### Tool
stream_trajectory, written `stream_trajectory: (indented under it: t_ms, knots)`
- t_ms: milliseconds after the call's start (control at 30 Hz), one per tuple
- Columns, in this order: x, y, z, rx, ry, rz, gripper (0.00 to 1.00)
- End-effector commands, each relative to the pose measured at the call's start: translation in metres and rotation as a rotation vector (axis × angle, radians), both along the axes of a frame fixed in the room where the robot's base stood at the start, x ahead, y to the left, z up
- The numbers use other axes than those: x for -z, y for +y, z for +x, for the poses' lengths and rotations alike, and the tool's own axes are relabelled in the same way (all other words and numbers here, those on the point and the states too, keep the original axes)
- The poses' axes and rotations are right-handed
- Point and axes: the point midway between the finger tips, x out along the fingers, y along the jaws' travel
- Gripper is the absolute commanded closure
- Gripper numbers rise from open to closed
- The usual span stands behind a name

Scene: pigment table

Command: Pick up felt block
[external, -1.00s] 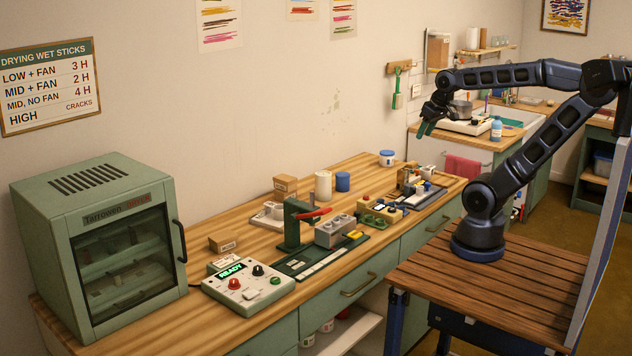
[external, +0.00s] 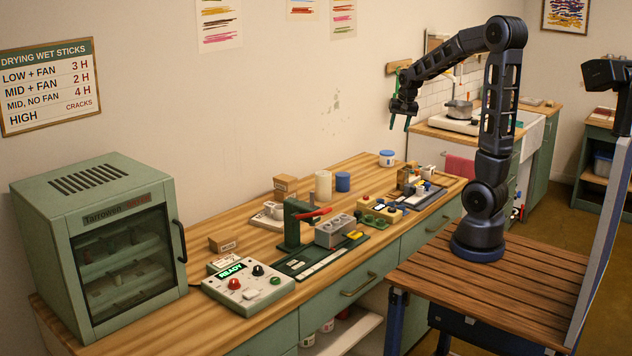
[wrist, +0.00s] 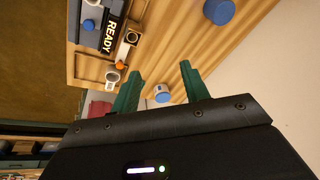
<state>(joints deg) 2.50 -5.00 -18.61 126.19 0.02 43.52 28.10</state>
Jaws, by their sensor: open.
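My gripper (external: 400,122) is raised in the air above the far right part of the workbench, its green fingers pointing down. In the wrist view the two fingers (wrist: 160,76) are apart with nothing held between them. I cannot surely tell which object is the felt block. Small items stand at the bench's right end, among them a small pale piece (external: 427,171) that is too small to identify. In the wrist view a pale, rounded item (wrist: 112,79) lies left of the fingers, beside a wooden tray (wrist: 90,68).
A white jar with a blue lid (external: 387,157) stands near the wall; it also shows beyond the fingers in the wrist view (wrist: 161,94). A blue cylinder (external: 343,182), a green press (external: 292,228), a control box (external: 248,288) and a drying cabinet (external: 95,250) occupy the workbench.

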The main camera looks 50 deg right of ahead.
Motion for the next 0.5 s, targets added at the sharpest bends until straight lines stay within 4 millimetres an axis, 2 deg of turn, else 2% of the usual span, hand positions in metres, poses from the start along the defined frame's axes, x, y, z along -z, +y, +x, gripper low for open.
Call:
stream_trajectory:
  t_ms: [200,500]
  knots:
    - [0.034,-0.054,0.035,0.175,0.03,-0.014,0.55]
    - [0.085,-0.132,0.069,0.406,0.062,-0.064,0.55]
